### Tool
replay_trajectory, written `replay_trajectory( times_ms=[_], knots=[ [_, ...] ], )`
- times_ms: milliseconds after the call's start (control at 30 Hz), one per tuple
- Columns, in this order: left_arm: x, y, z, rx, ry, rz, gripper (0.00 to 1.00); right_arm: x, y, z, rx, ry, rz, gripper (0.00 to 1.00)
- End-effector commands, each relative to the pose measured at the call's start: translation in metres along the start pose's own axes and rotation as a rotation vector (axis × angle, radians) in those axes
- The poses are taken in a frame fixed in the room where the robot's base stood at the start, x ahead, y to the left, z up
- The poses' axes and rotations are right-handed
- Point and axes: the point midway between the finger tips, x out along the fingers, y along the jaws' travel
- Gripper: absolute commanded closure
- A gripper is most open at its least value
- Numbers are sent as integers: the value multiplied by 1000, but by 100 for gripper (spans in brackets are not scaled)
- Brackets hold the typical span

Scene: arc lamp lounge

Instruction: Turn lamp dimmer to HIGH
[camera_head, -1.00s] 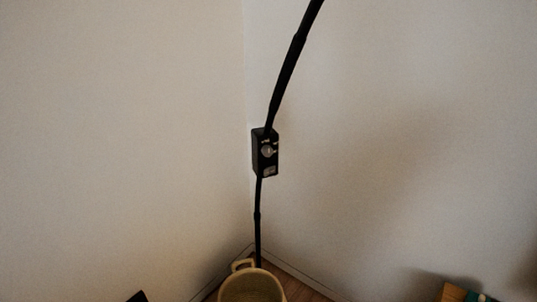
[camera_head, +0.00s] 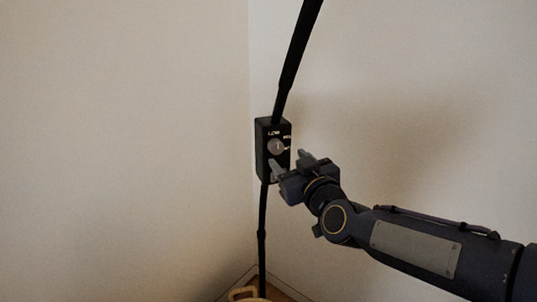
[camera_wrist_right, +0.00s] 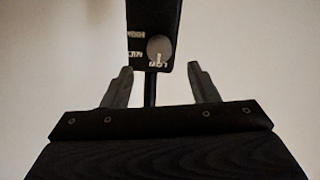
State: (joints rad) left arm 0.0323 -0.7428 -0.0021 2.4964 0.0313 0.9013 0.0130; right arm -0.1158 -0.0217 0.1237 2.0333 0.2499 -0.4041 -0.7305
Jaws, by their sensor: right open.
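The lamp's black dimmer box (camera_head: 263,158) sits on the dark lamp pole (camera_head: 297,50) in the room corner. Its round grey knob (camera_head: 277,146) faces me, with small white labels around it; one at upper left appears to read LOW. The wrist view shows the knob (camera_wrist_right: 159,49) with a pale mark at its lower edge, close to a label there. My right gripper (camera_head: 289,160) is open and empty, just below and right of the knob in the head view. In the wrist view both fingertips (camera_wrist_right: 161,68) stand apart on either side, below the knob. My left gripper is not in view.
Pale walls meet behind the pole. The thin lower pole (camera_head: 262,240) runs down past a light-coloured basket (camera_head: 245,293) at the bottom edge. The space left of the box is clear.

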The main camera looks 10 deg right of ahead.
Motion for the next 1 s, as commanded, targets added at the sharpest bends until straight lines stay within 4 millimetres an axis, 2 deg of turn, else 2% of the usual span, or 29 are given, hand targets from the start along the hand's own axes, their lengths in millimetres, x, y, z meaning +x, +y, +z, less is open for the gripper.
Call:
replay_trajectory(
  times_ms=[200,333,500,733,767,1000],
  knots=[
    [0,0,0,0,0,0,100,37,0,1,2,-4,-1,46],
    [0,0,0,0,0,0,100,53,0,1,3,-4,-2,46],
    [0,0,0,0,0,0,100,63,0,1,3,-4,-1,46],
    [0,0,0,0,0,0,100,64,0,1,2,-3,-1,46],
    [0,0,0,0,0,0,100,64,0,1,2,-3,-1,47],
    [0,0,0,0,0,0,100,64,0,1,2,-3,-1,79]
  ],
)
